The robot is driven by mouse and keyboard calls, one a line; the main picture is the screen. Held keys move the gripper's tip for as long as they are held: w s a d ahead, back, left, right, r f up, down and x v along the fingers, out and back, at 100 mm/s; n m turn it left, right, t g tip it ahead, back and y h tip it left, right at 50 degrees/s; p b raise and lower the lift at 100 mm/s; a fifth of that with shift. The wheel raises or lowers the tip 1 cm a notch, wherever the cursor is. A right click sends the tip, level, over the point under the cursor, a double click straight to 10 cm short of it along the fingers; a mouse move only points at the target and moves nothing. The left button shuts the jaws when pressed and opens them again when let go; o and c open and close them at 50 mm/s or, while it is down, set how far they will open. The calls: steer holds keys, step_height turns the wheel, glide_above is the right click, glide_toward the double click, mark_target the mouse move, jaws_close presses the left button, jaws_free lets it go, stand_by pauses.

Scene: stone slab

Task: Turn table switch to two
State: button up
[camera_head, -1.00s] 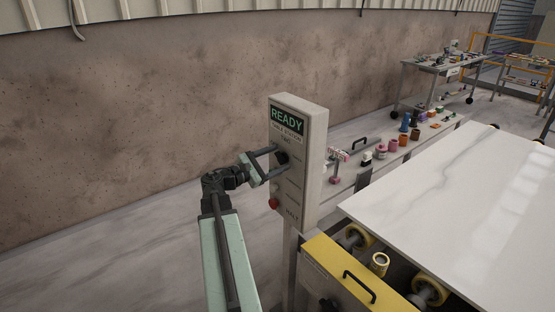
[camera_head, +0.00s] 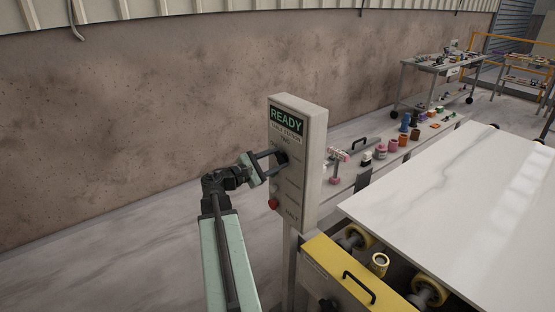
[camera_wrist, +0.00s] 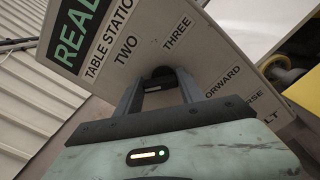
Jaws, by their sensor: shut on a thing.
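The control panel (camera_head: 298,165) is a grey upright box on a post with a green READY sign. In the wrist view, the panel (camera_wrist: 150,30) looks tilted and carries the words TABLE STATION, TWO and THREE. The dark round table switch (camera_wrist: 158,74) sits below TWO and THREE. My gripper (camera_head: 274,157) is at the panel's front face with its fingers on either side of the switch, shut on it. In the wrist view my gripper (camera_wrist: 160,92) covers part of the switch, so its pointer setting cannot be told.
A red button (camera_head: 273,204) is lower on the panel, below my gripper. A white slab (camera_head: 450,200) on rollers lies to the right, with a yellow-topped cabinet (camera_head: 345,275) in front. A low bench (camera_head: 400,150) with several coloured items stands behind. Open floor lies to the left.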

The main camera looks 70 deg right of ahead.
steer(key=m, duration=0.5)
steer(key=shift+s+a+f+m, duration=0.15)
steer(key=shift+s+a+m, duration=0.05)
steer(key=shift+a+m, duration=0.1)
steer(key=shift+s+m, duration=0.1)
steer(key=shift+m, duration=2.1)
steer(key=o, duration=1.4)
steer(key=shift+c, duration=0.2)
